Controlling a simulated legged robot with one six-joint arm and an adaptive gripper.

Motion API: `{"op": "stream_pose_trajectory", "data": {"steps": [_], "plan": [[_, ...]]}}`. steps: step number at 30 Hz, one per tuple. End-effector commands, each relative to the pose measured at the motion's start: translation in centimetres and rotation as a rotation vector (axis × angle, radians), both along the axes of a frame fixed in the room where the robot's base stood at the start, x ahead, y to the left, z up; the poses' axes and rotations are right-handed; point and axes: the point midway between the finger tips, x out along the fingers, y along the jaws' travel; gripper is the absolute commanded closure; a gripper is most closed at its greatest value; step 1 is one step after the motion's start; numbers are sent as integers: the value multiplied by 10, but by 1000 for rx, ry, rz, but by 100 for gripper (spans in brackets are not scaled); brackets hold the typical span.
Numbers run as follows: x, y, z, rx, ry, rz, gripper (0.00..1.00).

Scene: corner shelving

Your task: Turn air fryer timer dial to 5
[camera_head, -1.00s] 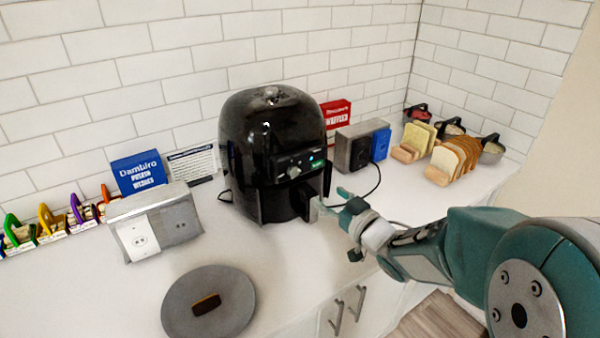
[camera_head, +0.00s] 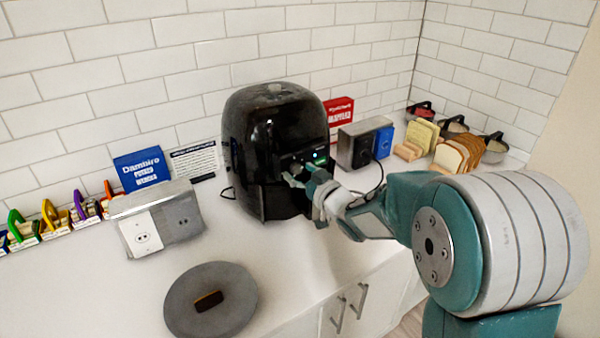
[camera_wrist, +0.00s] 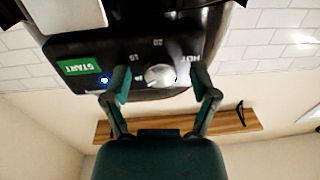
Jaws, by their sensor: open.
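The black air fryer (camera_head: 262,125) stands on the counter against the tiled wall. In the wrist view, which is upside down, its control panel (camera_wrist: 75,45) has a silver timer dial (camera_wrist: 160,75), a green START label (camera_wrist: 78,66) and a small blue light. Printed marks including 20 and 15 surround the dial. My gripper (camera_head: 300,174) is at the front of the panel. In the wrist view my gripper (camera_wrist: 160,82) is open, with one finger on each side of the dial. Gaps show between the fingers and the dial. The dial's pointer is too small to read.
A grey outlet box (camera_head: 158,222) and a blue food box (camera_head: 143,170) stand left of the fryer. A round grey plate (camera_head: 208,275) holds a brown item in front. A toaster (camera_head: 362,142) and bread slices (camera_head: 458,152) stand to the right.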

Motion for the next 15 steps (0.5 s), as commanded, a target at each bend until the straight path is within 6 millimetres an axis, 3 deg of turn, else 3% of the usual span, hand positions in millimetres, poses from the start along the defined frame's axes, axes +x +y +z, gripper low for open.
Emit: {"op": "stream_pose_trajectory", "data": {"steps": [5,6,11,15], "plan": [[0,0,0,-1,1,0,24],[0,0,0,-1,1,0,29],[0,0,0,-1,1,0,100],[0,0,-1,-1,1,0,100]]}}
